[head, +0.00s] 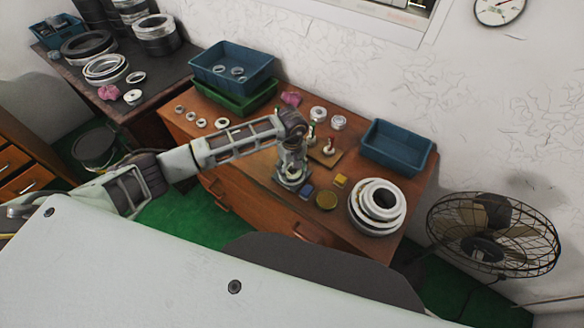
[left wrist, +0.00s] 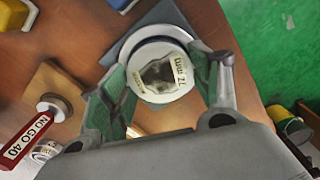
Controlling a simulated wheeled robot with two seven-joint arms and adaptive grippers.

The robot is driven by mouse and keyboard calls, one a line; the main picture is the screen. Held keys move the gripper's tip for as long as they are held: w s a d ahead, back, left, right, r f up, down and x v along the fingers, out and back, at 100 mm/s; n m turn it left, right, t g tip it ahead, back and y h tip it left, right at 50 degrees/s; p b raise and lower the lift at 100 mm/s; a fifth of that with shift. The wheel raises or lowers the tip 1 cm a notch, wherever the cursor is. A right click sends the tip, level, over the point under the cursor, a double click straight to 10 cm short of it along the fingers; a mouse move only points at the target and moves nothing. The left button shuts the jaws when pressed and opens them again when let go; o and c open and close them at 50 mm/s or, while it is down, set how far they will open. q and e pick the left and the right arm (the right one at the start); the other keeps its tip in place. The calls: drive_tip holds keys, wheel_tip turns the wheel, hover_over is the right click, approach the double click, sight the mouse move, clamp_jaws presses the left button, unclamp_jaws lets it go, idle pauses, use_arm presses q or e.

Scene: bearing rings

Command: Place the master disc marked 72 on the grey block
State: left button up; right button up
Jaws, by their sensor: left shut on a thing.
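The master disc (left wrist: 158,70) is pale with a worn label that reads 72 mm, upside down in the left wrist view. My left gripper (left wrist: 160,85) is shut on it, with a green-padded finger on each side of its rim. The grey block (left wrist: 168,14) shows beneath and around the disc. Whether the disc touches the block or hangs just above it, I cannot tell. In the head view my left gripper (head: 292,174) points down at the table's front part, and it mostly hides the disc and block. My right gripper is not in view.
A blue bin (head: 398,149) stands behind.

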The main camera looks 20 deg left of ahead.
use_arm(q)
drive_tip(key=shift+f+b, duration=0.4)
drive_tip(key=shift+f, duration=0.05)
drive_tip(key=o, duration=1.5)
drive_tip(key=shift+r, duration=0.1)
drive_tip(key=shift+r, duration=5.95)
